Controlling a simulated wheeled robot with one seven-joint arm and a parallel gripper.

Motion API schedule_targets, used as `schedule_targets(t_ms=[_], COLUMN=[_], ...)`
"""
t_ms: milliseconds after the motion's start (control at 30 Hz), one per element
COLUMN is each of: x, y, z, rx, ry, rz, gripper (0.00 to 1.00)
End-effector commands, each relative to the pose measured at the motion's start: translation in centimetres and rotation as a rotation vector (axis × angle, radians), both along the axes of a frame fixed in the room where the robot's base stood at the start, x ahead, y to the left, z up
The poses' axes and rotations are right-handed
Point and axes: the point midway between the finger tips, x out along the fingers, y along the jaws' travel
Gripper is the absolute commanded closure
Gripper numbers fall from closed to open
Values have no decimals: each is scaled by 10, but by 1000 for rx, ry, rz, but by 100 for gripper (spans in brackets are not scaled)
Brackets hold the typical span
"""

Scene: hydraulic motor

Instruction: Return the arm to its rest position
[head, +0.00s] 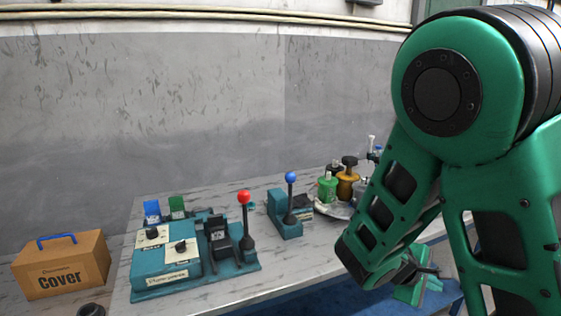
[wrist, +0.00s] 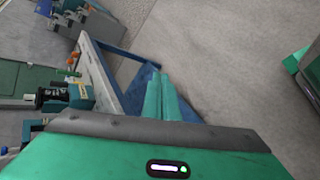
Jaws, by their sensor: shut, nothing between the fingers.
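My green arm fills the right side of the head view, folded with its elbow high. My gripper (wrist: 160,92) shows in the wrist view as two teal fingers lying together, shut and empty. In the head view the gripper end is low at the right, largely hidden behind an arm link. The fingers appear beside the table's edge, over a blue surface, and hold nothing.
The table (head: 290,263) carries a teal control unit (head: 165,265), a red-knobbed lever (head: 245,222), a blue-knobbed lever (head: 290,200) and several bottles, including a green one (head: 327,188). A cardboard box (head: 62,268) marked "Cover" stands at left. Grey floor (wrist: 215,60) shows in the wrist view.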

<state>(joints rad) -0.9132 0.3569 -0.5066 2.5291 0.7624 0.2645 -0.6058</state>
Motion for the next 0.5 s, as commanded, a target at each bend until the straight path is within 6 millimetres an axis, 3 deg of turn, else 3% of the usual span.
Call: schedule_targets(t_ms=[33, 200, 500], x=[-12, -52, -117], y=[-12, -33, -46], z=[-1, -3, 14], rx=[65, 255, 547], ry=[-11, -38, -111], rz=[-82, -327, -716], gripper=[100, 100, 100])
